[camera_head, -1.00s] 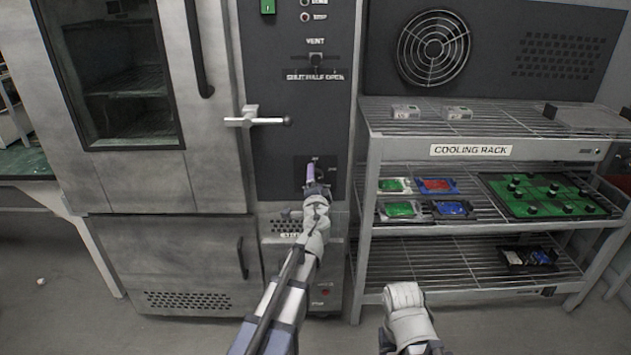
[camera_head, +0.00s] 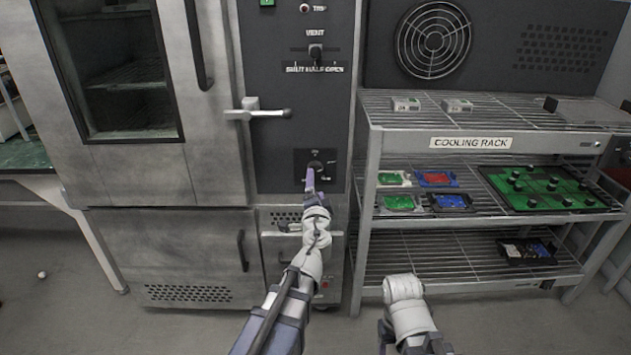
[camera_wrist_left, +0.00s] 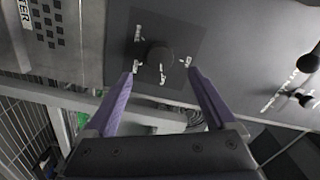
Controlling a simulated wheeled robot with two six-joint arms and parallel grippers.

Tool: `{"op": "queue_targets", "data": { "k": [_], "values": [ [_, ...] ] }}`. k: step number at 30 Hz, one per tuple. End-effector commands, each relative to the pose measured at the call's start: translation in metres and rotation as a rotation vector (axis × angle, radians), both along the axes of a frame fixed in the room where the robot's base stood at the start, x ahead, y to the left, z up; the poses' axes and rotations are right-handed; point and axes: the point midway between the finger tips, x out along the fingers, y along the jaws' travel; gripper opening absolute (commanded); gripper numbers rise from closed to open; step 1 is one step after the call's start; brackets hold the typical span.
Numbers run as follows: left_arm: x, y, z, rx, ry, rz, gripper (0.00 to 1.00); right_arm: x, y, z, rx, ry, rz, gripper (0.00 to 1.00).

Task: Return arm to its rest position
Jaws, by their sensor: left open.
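My left gripper (camera_head: 311,177) is in front of the oven's dark control panel, just below a black rotary knob (camera_head: 316,167). Its purple fingers are open and empty. In the left wrist view the same gripper (camera_wrist_left: 163,74) shows its two fingers spread wide. The knob (camera_wrist_left: 159,55) stands on its dark plate beyond the fingertips and between their lines, apart from them. My left arm reaches up from the bottom of the head view. Part of my right arm shows at bottom centre-right, but its gripper is not visible.
The oven's door handle (camera_head: 258,113) sticks out to the upper left of my left gripper. A vent lever (camera_head: 316,52) is higher on the panel. The cooling rack (camera_head: 372,190) stands close on the right, holding several trays and boards. Floor is open at lower left.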

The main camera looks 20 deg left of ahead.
Motion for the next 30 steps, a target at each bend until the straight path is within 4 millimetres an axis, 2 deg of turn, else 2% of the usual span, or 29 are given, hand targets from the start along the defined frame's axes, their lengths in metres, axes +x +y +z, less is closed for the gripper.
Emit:
{"op": "queue_targets", "data": {
  "k": [10,14,17,20,24,27,30],
  "values": [
    [-0.003,0.0,-0.001,-0.011,0.002,0.01,0.9,0.0,0.0,0.0,0.0,0.0,0.0,0.66],
    [-0.016,0.005,-0.014,-0.109,0.029,0.094,0.9,0.0,0.0,0.0,0.0,0.0,0.0,0.66],
    [-0.038,0.008,-0.042,-0.251,0.108,0.218,0.9,0.0,0.0,0.0,0.0,0.0,0.0,0.66],
    [-0.071,0.001,-0.086,-0.408,0.254,0.348,0.9,0.0,0.0,0.0,0.0,0.0,0.0,0.66],
    [-0.13,-0.031,-0.15,-0.587,0.539,0.483,0.9,0.0,0.0,0.0,0.0,0.0,0.0,0.66],
    [-0.173,-0.061,-0.181,-0.67,0.745,0.536,0.9,0.0,0.0,0.0,0.0,0.0,0.0,0.66],
    [-0.21,-0.089,-0.201,-0.719,0.924,0.56,0.9,0.0,0.0,0.0,0.0,0.0,0.0,0.66]
  ]
}}
